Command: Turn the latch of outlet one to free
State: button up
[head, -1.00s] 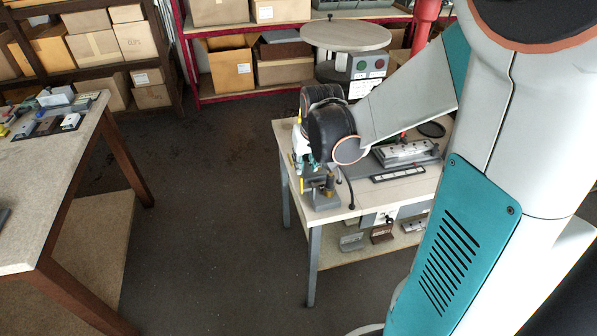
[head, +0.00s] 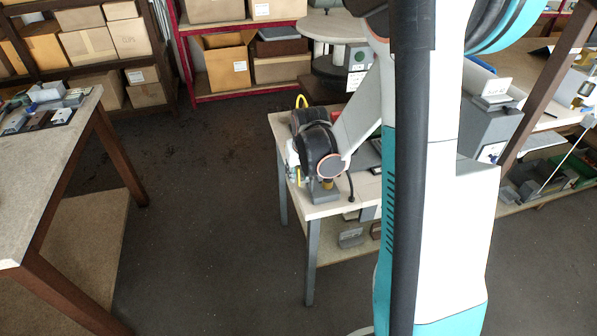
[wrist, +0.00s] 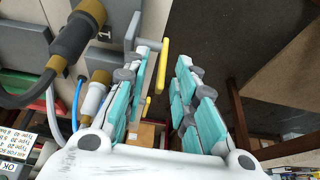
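My gripper (wrist: 163,75) is open, its teal-padded fingers apart, with nothing clamped between them. A yellow latch handle (wrist: 163,64) shows in the gap, nearer the left finger; whether it touches that finger I cannot tell. A second, smaller yellow piece (wrist: 146,107) shows lower down, partly hidden by the left finger. Left of the fingers are a thick dark connector with a brass collar (wrist: 80,32) and a white-and-brass connector (wrist: 95,98). In the head view my wrist hides most of the gripper at the table's left edge.
The light-topped table (head: 325,207) carries the fixture. A black hose (wrist: 25,95) and a blue hose (wrist: 76,105) run close on the left in the wrist view. Open floor (head: 210,200) lies left of the table, before another table (head: 50,150).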

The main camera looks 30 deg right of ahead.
grip_shut()
jog(key=shift+s+f+t+b, duration=0.1)
jog(key=shift+s+t+b, duration=0.15)
jog(key=shift+t+b, duration=0.25)
jog(key=shift+s+a+t, duration=0.1)
jog(key=shift+t, duration=0.2)
